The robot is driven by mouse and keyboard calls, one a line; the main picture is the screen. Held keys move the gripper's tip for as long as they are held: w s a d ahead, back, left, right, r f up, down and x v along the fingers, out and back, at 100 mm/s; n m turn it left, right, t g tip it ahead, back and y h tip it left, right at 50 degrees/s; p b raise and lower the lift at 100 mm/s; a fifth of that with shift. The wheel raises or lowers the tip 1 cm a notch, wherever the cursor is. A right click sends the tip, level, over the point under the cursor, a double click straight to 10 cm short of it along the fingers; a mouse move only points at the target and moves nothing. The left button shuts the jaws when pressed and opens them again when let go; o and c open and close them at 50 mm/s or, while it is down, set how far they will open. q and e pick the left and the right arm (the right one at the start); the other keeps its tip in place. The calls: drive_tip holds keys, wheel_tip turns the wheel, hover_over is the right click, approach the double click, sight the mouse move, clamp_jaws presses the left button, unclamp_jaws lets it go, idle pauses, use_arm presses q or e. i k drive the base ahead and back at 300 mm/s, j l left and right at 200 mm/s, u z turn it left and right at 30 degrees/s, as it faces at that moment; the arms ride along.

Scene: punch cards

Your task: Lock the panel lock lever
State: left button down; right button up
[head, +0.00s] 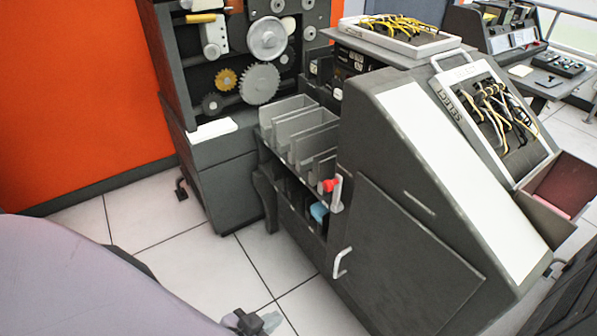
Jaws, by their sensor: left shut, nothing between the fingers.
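A grey machine holds a slanted wiring panel (467,131) marked SELECT, with white and yellow cables. A pale handle-shaped bar (452,55) stands at the panel's top edge; it may be the panel lock lever, but I cannot tell for sure. A white lever (337,194) beside a red knob (329,185) is on the machine's left edge. My left gripper (270,322) is at the bottom of the view, low over the floor, shut and empty. It is apart from the machine and far from the wiring panel. My right gripper is not in view.
A white handle (341,263) sticks out from the machine's door (405,255). Grey card slots (300,128) sit left of it. A tray of cables (397,38) is on top. An open drawer-like bin (560,186) juts out right. Tiled floor (165,235) is clear at left.

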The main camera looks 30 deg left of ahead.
sight(337, 205)
drive_tip(key=i+j+z, duration=0.15)
drive_tip(key=j, duration=0.7)
drive_tip(key=j+z, duration=0.15)
drive_tip(key=j, duration=0.65)
